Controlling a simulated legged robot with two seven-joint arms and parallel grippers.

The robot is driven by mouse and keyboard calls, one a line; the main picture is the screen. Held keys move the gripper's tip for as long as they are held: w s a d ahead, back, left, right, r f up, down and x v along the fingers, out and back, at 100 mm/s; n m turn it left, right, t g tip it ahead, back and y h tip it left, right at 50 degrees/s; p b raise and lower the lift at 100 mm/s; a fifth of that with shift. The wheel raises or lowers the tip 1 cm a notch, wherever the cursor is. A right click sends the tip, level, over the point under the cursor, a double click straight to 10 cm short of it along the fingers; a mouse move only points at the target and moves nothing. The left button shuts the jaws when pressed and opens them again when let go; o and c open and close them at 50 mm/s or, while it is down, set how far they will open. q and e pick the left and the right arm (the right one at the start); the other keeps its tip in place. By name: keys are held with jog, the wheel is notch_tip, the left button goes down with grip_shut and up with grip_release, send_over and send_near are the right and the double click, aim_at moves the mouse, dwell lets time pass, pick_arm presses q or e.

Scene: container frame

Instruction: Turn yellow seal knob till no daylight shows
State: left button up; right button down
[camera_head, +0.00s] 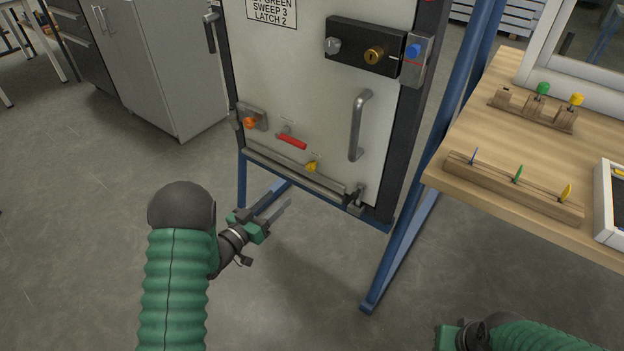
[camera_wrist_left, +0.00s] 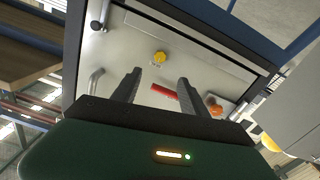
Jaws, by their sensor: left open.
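The yellow seal knob (camera_head: 311,166) is low on the pale door panel (camera_head: 290,70), just above the grey bottom sweep bar (camera_head: 290,172). It also shows in the left wrist view (camera_wrist_left: 159,58), ahead of the fingers and a little left of the red handle (camera_wrist_left: 165,91). My left gripper (camera_head: 277,212) is open and empty, below and left of the knob in the head view, apart from the door. My right gripper (camera_head: 447,337) is at the bottom edge; its fingers are not clear. Whether daylight shows under the sweep cannot be told.
An orange knob (camera_head: 249,122), the red handle (camera_head: 291,141) and a grey pull handle (camera_head: 360,125) stick out from the panel. Blue frame legs (camera_head: 400,245) flank it. A wooden bench (camera_head: 470,135) with coloured keys stands right. The floor before the door is clear.

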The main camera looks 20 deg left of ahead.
aim_at(309, 168)
pick_arm(q)
jog(key=b+x, duration=0.2)
jog(key=x, duration=0.2)
jog(key=b+x, duration=0.1)
jog(key=x, duration=0.4)
jog(key=b+x, duration=0.2)
jog(key=x, duration=0.3)
jog(key=shift+f+b, duration=0.25)
jog(key=shift+b, duration=0.05)
jog(key=shift+w+d+r, duration=0.2)
jog(key=shift+w, duration=0.35)
grip_shut()
